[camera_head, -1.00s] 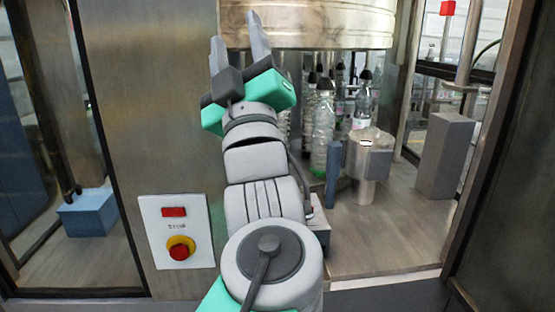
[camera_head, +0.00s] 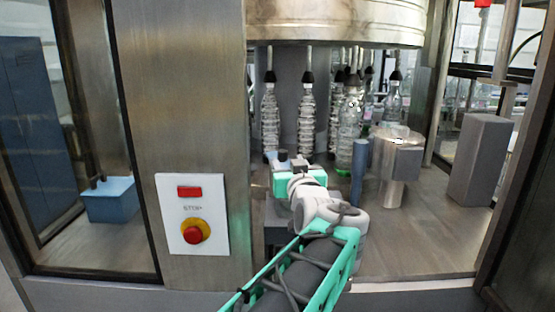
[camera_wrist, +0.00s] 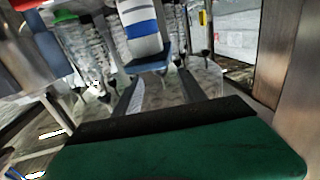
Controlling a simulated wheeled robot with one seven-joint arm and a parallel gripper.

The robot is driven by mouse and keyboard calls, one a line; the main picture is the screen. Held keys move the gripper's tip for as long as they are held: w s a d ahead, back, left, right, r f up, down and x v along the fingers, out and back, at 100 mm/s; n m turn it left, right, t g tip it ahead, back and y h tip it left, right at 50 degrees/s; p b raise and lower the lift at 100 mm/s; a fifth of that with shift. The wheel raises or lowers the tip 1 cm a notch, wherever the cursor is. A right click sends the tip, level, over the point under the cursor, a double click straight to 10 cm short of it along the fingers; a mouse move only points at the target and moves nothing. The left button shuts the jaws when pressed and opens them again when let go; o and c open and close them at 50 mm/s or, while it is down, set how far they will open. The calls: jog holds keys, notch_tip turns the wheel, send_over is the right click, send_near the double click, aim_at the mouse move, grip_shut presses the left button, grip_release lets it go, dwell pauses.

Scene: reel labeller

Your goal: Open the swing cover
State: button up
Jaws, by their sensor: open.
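No part is plain enough for me to name it as the swing cover. In the head view, the machine's front is open between the steel post (camera_head: 180,110) and the dark frame at the right. My gripper (camera_head: 283,160) is low inside this opening, pointing away, in front of the hanging bottles; its fingers are small and partly hidden there. In the wrist view my gripper (camera_wrist: 160,90) shows two fingers apart with nothing held between them. A white and blue banded object (camera_wrist: 141,28) with a blue-grey end is just beyond the fingertips; I cannot tell whether they touch.
Several clear bottles (camera_head: 305,122) hang under the metal drum (camera_head: 335,22). A metal cylinder (camera_head: 391,190) with a grey box and a tall grey block (camera_head: 479,160) stand right of my arm. A red stop button (camera_head: 193,233) is on a white panel at the left. Bare floor lies between cylinder and block.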

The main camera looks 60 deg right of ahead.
aim_at(283, 155)
jog(key=p+x, duration=0.1)
jog(key=x, duration=0.5)
jog(key=shift+w, duration=0.1)
jog(key=shift+c, duration=0.6)
grip_shut()
dwell(0.6)
